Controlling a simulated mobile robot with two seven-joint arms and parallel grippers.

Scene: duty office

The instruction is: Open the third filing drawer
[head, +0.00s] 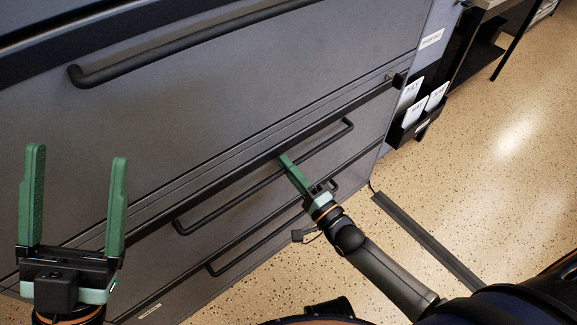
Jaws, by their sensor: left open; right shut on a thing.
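A dark grey filing cabinet (240,85) with long black bar handles fills the left and middle of the head view. My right gripper (285,160) is shut on the bar handle (225,207) of the drawer below the large upper front. That drawer looks flush, with no clear opening showing. Another handle (245,252) sits on a lower drawer beneath it. A thick handle (170,46) crosses the upper front. The top of the cabinet is out of view, so I cannot count the drawers from the top. My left gripper (78,158) is open and empty, pointing up before the cabinet's left part.
A black wall holder (418,118) with white papers hangs beside the cabinet's right side. A dark desk or shelf (482,48) stands at the top right. A dark strip (428,240) lies on the speckled floor (500,190), which is otherwise clear at right.

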